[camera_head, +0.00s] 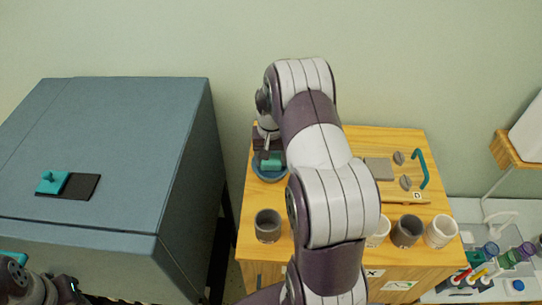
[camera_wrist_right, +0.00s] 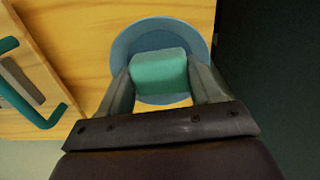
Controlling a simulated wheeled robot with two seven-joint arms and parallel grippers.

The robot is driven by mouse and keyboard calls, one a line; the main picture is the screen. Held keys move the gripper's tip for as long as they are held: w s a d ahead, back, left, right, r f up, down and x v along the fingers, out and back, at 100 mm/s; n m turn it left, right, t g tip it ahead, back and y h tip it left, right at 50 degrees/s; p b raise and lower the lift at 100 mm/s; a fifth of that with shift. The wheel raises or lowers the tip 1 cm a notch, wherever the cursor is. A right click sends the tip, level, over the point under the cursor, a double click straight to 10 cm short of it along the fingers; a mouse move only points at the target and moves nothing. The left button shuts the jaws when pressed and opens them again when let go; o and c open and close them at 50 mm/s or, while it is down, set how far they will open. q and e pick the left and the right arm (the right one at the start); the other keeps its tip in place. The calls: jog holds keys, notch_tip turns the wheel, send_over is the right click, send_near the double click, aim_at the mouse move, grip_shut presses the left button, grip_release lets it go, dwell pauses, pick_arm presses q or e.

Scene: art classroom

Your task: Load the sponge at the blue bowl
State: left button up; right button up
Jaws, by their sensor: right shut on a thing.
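The teal sponge (camera_wrist_right: 160,72) is between the fingers of my right gripper (camera_wrist_right: 162,78), which is shut on it. The blue bowl (camera_wrist_right: 178,28) is round and shows behind the sponge in the right wrist view. In the head view the sponge (camera_head: 271,161) is over the bowl (camera_head: 267,178), at the back left of the wooden table. I cannot tell whether the sponge touches the bowl.
The wooden table (camera_head: 255,239) also holds a grey cup (camera_head: 267,225), several cups at the front right, a teal handle (camera_head: 422,168) and small grey pieces. A large grey-blue cabinet (camera_head: 120,130) stands left, with a teal object (camera_head: 52,181) on a black pad. Markers stand at the lower right.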

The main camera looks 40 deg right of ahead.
aim_at(271, 159)
jog(key=shift+f, duration=0.3)
dwell(0.6)
dwell(0.9)
notch_tip(271, 159, up, 7)
jog(key=p, duration=0.5)
jog(key=shift+f, duration=0.1)
dwell(0.7)
